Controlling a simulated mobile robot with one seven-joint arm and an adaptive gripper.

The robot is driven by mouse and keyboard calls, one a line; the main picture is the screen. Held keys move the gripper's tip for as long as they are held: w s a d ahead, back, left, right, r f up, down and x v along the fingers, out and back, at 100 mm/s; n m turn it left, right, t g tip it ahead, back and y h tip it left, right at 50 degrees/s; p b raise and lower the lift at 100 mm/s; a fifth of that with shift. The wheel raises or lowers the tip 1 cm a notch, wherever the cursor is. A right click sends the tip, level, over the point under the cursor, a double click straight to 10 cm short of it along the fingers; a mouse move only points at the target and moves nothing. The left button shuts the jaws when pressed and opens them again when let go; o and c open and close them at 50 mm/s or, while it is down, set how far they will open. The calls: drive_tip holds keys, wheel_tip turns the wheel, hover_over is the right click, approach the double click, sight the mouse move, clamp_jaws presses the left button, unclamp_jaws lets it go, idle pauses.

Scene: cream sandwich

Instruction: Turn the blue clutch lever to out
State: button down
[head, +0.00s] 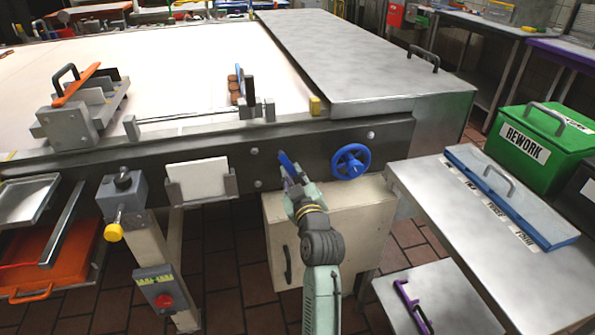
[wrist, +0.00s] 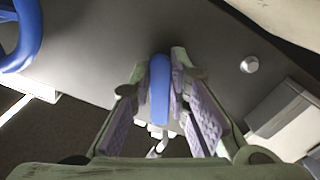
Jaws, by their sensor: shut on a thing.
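The blue clutch lever (wrist: 159,90) stands between the purple-padded fingers of my gripper (wrist: 160,100) in the wrist view. My gripper is shut on the lever near the fingertips. In the head view, the lever (head: 285,159) shows as a short blue piece on the dark front panel of the machine, just beyond my gripper (head: 290,172). The lever's lower part and its pivot are hidden by my gripper in the head view. I cannot read any in or out marking.
A blue handwheel (head: 350,161) is on the panel right of my gripper; it also shows at the wrist view's left edge (wrist: 18,40). A white plate in a holder (head: 198,180) is to the left. A cream cabinet (head: 335,225) stands below. A steel side table (head: 470,215) is at right.

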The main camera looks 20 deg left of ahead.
drive_tip(key=m, duration=0.1)
drive_tip(key=s+a+m+p, duration=0.1)
drive_tip(key=m, duration=0.1)
drive_tip(key=a+m+p, duration=0.1)
drive_tip(key=m, duration=0.1)
drive_tip(key=shift+s+f, duration=0.15)
drive_tip(key=shift+f, duration=0.05)
drive_tip(key=shift+m, duration=0.3)
drive_tip(key=c, duration=1.5)
unclamp_jaws()
drive_tip(key=shift+d+f, duration=0.1)
drive_tip(key=v, duration=1.2)
